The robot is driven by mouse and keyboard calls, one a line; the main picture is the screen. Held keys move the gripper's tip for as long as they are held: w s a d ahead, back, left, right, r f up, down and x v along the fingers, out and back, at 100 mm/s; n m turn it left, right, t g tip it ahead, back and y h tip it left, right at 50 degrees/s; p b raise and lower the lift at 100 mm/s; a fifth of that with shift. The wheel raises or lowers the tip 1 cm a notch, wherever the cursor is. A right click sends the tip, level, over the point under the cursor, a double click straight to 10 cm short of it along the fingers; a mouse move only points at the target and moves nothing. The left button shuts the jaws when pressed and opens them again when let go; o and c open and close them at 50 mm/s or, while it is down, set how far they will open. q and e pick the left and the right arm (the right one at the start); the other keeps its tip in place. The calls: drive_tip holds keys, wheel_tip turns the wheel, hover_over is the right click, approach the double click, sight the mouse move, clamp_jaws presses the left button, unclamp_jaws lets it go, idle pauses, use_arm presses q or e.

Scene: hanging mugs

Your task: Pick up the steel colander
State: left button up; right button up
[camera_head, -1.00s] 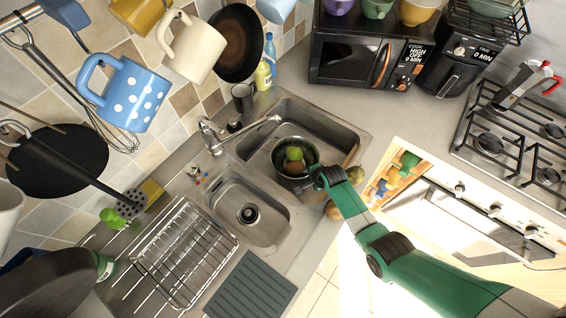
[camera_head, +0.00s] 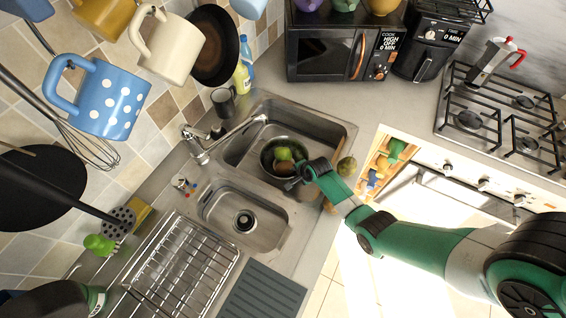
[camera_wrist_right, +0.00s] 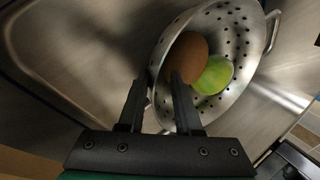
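The steel colander (camera_head: 268,159) sits in the far sink basin, holding a green fruit and a brown roundish item. In the right wrist view the perforated colander (camera_wrist_right: 238,40) fills the upper middle, with the green fruit (camera_wrist_right: 214,75) and the brown item (camera_wrist_right: 186,57) inside. A loop handle shows on its right side. My right gripper (camera_head: 291,184) is at the colander's near rim. In the wrist view its two fingers (camera_wrist_right: 157,100) are apart, with the near rim between them; contact cannot be told. My left gripper is not in view.
The sink's near basin (camera_head: 212,208) is empty. The faucet (camera_head: 205,148) reaches over the sink from the wall side. A brown round item (camera_head: 346,166) lies by my right arm. A wire dish rack (camera_head: 185,262) stands at the near left. Mugs and pans hang at upper left.

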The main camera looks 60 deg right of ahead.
clamp_jaws()
idle(1.1)
drive_tip(key=shift+w+r, duration=0.1)
